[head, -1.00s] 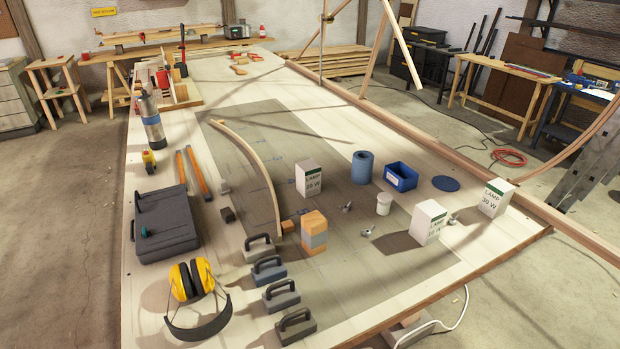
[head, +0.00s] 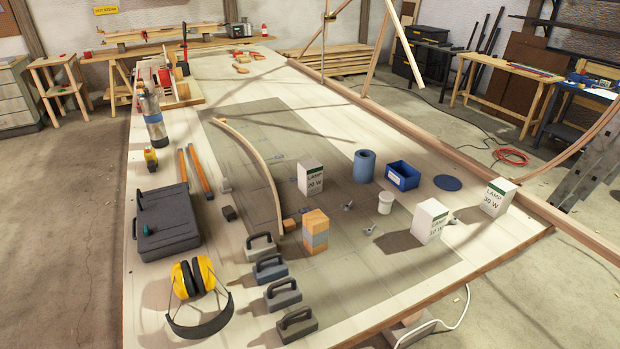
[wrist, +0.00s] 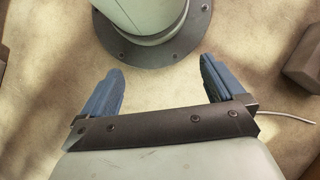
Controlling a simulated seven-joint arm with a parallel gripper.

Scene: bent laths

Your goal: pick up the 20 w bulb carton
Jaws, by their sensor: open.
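The 20 W bulb carton (head: 311,178) is a white box with a green top band and "LAMP 20 W" on its face. It stands upright on the grey mat (head: 345,150), just right of the curved lath. Two similar cartons stand to the right: one carton (head: 430,222) whose wattage is hard to read, and a 30 W carton (head: 497,198). My gripper (wrist: 157,90) shows only in the wrist view. Its two blue fingers are spread apart with nothing between them. Below it are the floor and a round bolted base, with no carton in that view.
A bent lath (head: 262,170) curves left of the carton. A blue roll (head: 364,166), blue bin (head: 402,176) and white cup (head: 385,203) stand to the right. Several handled blocks (head: 282,294) line the front left.

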